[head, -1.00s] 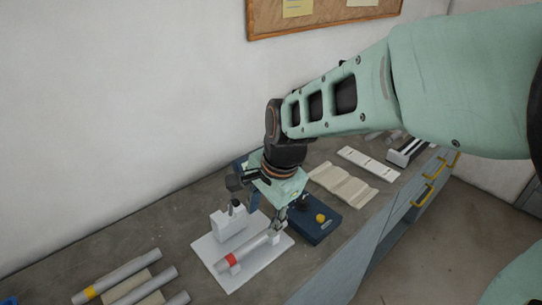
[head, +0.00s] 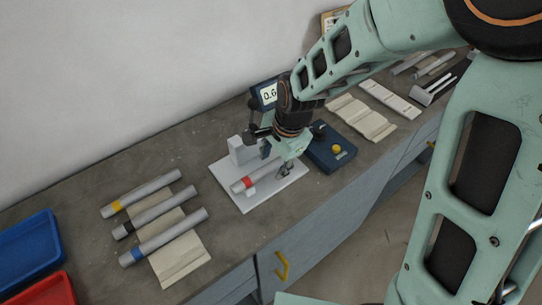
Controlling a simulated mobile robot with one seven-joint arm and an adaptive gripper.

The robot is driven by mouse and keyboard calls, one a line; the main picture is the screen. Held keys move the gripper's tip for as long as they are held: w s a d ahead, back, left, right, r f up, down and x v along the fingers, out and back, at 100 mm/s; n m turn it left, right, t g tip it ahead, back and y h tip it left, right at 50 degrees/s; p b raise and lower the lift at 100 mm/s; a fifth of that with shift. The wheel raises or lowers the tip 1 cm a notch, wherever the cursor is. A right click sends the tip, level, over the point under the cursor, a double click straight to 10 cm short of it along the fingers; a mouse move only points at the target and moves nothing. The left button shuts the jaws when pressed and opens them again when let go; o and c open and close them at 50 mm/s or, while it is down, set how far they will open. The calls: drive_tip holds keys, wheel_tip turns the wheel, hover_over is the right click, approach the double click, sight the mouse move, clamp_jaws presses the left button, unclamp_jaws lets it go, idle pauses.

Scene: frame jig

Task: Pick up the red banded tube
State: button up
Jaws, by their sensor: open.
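The red banded tube (head: 255,177) is a grey tube with a red band near its left end. It lies tilted across a white jig plate (head: 231,197), next to an upright white block (head: 243,151) on the same plate. My gripper (head: 274,155) is above the plate at the tube's right part, with one finger on the near side and the other toward the back. The fingers are open. The gripper partly hides the tube's right end, and I cannot tell whether a finger touches it.
Blue (head: 57,233) and red trays (head: 66,283) stand at far left. A dark blue device (head: 328,158) with a yellow knob sits right of the plate. Cloth and white strip lie beyond.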

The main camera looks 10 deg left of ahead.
drive_tip(key=shift+w+f, duration=0.1)
drive_tip(key=shift+f, duration=0.2)
clamp_jaws()
drive_tip(key=shift+r, duration=0.15)
